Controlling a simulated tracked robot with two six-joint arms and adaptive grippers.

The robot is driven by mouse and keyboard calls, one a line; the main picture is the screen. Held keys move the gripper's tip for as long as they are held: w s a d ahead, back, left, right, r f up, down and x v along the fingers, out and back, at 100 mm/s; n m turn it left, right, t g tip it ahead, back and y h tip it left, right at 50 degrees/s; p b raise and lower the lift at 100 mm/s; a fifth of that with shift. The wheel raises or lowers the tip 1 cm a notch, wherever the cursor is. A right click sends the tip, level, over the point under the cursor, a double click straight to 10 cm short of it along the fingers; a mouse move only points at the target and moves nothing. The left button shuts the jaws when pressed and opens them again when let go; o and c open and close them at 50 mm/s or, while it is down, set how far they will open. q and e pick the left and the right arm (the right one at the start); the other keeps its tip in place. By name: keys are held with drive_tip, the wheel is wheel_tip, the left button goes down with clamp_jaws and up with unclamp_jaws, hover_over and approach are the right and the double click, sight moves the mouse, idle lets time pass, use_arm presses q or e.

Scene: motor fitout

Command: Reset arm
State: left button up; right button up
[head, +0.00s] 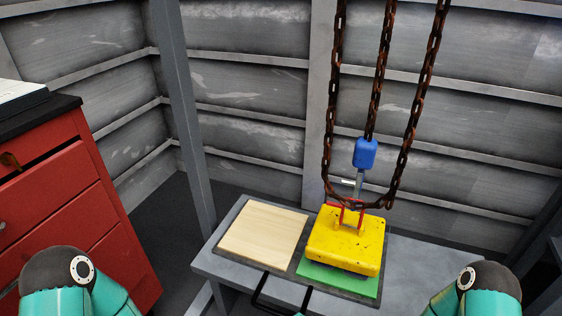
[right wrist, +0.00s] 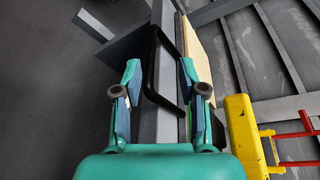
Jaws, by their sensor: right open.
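My right gripper (right wrist: 159,68) shows in the right wrist view with its two teal fingers spread apart. The black loop handle (right wrist: 150,70) shows between and beyond the fingers; I cannot tell whether they touch it. In the head view this handle (head: 262,286) sticks out from the near edge of the grey table (head: 222,268). The head view shows my teal arm links at both lower corners but neither gripper. My left gripper is in no view.
A yellow block (head: 340,250) with a red bracket sits on a green plate (head: 338,279). A wooden board (head: 262,235) lies left of it. Rusty chains (head: 410,140) and a blue hoist block (head: 366,153) hang above. A red drawer cabinet (head: 75,215) stands left.

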drive_tip(key=s+d+f+n+g+h, duration=0.3)
drive_tip(key=s+f+n+g+h, duration=0.15)
drive_tip(key=s+n, duration=0.2)
drive_tip(key=s+d+f+n+g+h, duration=0.3)
drive_tip(key=s+f+n+g+h, duration=0.15)
drive_tip(key=s, duration=0.25)
wheel_tip(320, 180, up, 28)
drive_tip(key=p, duration=2.8)
drive_tip(key=shift+w+d+f+n+y, duration=0.2)
drive_tip(key=shift+n+y, duration=0.1)
drive_tip(key=shift+y, duration=0.1)
